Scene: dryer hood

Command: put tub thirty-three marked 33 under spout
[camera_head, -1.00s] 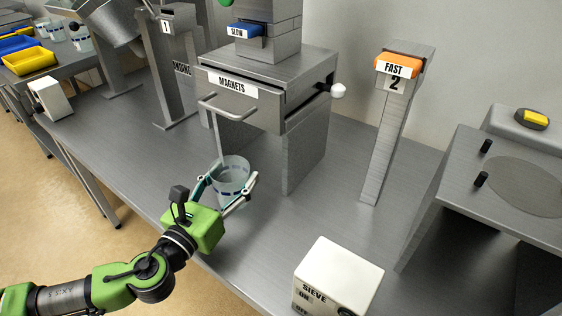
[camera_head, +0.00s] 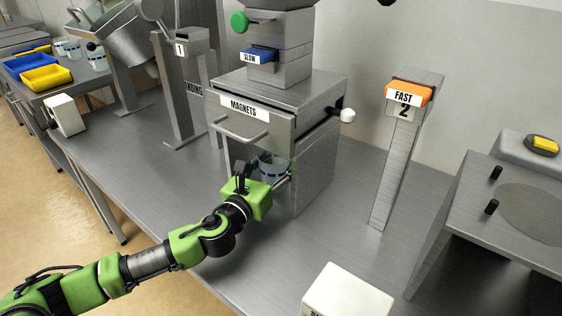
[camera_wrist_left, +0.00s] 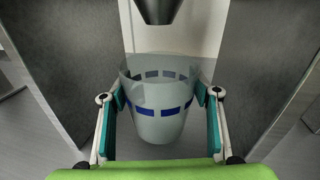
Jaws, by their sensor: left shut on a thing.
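A clear tub (camera_wrist_left: 158,112) with a band of blue dashes is between the fingers of my left gripper (camera_wrist_left: 160,108) in the left wrist view. The gripper is shut on it and the tub is upright. No number on the tub can be read. In the head view the tub (camera_head: 272,167) is partly hidden by the gripper (camera_head: 275,180), below the magnets box. A dark spout (camera_wrist_left: 157,10) hangs beyond and above the tub in the wrist view. My right gripper is not in view.
The box labelled MAGNETS (camera_head: 243,112) has side walls (camera_wrist_left: 262,70) on both sides of the tub. A white box (camera_head: 347,292) stands at the front right. A post with an orange FAST switch (camera_head: 408,93) stands to the right. Bench is clear between them.

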